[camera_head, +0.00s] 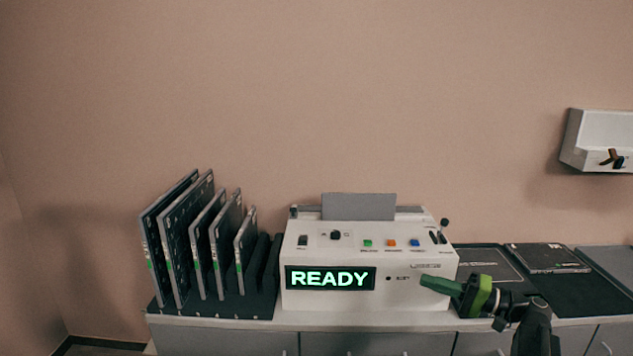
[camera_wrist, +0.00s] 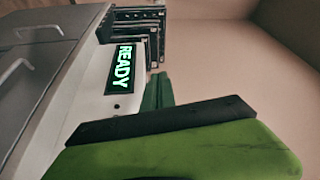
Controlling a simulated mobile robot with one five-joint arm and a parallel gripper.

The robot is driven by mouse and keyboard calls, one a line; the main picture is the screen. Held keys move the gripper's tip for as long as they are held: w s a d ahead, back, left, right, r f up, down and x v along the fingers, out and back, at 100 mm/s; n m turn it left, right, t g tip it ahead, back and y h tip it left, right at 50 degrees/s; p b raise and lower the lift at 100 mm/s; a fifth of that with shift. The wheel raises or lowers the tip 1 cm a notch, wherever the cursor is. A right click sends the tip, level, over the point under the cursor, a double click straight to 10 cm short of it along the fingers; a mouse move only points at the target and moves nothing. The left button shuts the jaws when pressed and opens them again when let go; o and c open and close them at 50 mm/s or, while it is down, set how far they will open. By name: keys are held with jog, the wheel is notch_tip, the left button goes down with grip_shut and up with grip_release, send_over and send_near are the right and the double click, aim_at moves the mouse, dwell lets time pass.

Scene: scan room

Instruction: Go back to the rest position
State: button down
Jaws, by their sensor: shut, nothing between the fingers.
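My gripper (camera_head: 424,281) is green and shut, with nothing between its fingers. In the head view it is in front of the right part of the white machine (camera_head: 414,301), pointing left. Whether it touches the front panel I cannot tell. In the wrist view the gripper (camera_wrist: 158,80) points toward the machine's front, and the machine (camera_wrist: 95,120) lies turned on its side. The machine's display (camera_head: 330,278) reads READY in green letters; it also shows in the wrist view (camera_wrist: 122,66). My dark arm comes in from the lower right.
A black rack (camera_head: 215,309) with several upright dark panels stands left of the machine. A dark mat (camera_head: 540,291) with a flat dark panel (camera_head: 548,257) lies to the right. A white box (camera_head: 592,135) hangs on the wall at right. Grey cabinets (camera_head: 370,344) are below.

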jog(key=a+f+n+g+h, duration=0.2)
jog(key=a+f+g, duration=0.35)
jog(key=a, duration=0.85)
jog(key=s+a+f+n+g+h, duration=0.1)
jog(key=s+a+f+g+h, duration=0.1)
jog(key=s+a+f+h, duration=0.45)
jog(key=s+a+f+n+g+h, duration=0.1)
jog(key=a+f+h, duration=0.2)
jog(key=f, duration=0.7)
jog(key=d+f+m+h, duration=0.1)
jog(key=d+f+h, duration=0.15)
jog(key=d, duration=0.35)
jog(key=d+f+h, duration=0.1)
jog(key=d+h, duration=0.2)
jog(key=d, duration=0.3)
notch_tip(320, 180, up, 13)
jog(key=p, duration=1.3)
jog(key=shift+s+a+r+p, duration=0.15)
jog(key=shift+s+a+p, duration=0.15)
jog(key=shift+s, duration=0.15)
jog(key=shift+t, duration=0.25)
